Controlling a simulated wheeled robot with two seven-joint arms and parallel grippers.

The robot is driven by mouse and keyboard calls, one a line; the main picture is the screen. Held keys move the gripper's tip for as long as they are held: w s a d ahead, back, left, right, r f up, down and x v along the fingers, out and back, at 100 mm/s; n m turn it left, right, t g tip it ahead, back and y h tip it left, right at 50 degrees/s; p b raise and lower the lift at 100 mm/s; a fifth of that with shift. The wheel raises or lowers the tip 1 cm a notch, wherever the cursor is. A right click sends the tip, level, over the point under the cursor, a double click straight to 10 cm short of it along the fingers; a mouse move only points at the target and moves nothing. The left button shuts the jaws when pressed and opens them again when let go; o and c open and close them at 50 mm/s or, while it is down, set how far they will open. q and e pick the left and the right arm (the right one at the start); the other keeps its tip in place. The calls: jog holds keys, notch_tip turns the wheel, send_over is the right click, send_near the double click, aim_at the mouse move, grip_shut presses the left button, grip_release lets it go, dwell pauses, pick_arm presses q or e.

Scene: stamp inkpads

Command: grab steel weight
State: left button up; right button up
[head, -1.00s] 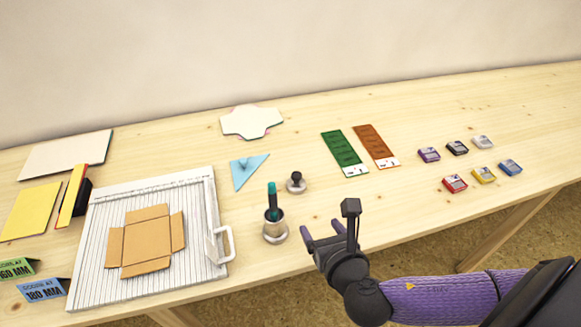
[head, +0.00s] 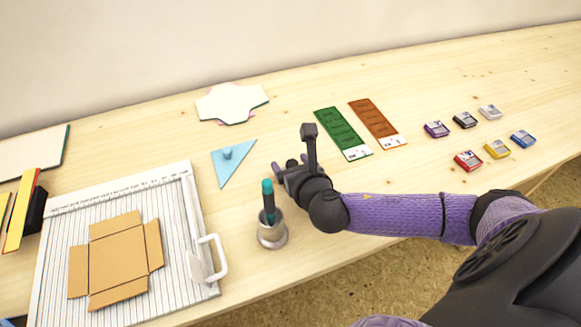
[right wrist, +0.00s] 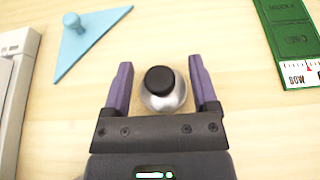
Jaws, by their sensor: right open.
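The steel weight (right wrist: 162,97) is a round silver body with a black knob on top. In the right wrist view it stands on the table between the two purple fingers of my right gripper (right wrist: 161,88). The fingers are open, with a gap on each side of the weight. In the head view my right gripper (head: 290,166) reaches in from the right and hides the weight. My left gripper is not in view.
A metal cup (head: 272,232) with a teal-topped tool stands just in front of my right gripper. A blue triangle (head: 233,163) lies to the left, beyond the white scoring board (head: 188,182). Green (head: 342,133) and orange (head: 377,124) strips lie to the right.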

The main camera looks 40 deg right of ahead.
jog(key=shift+r, duration=0.1)
grip_shut()
dwell(0.3)
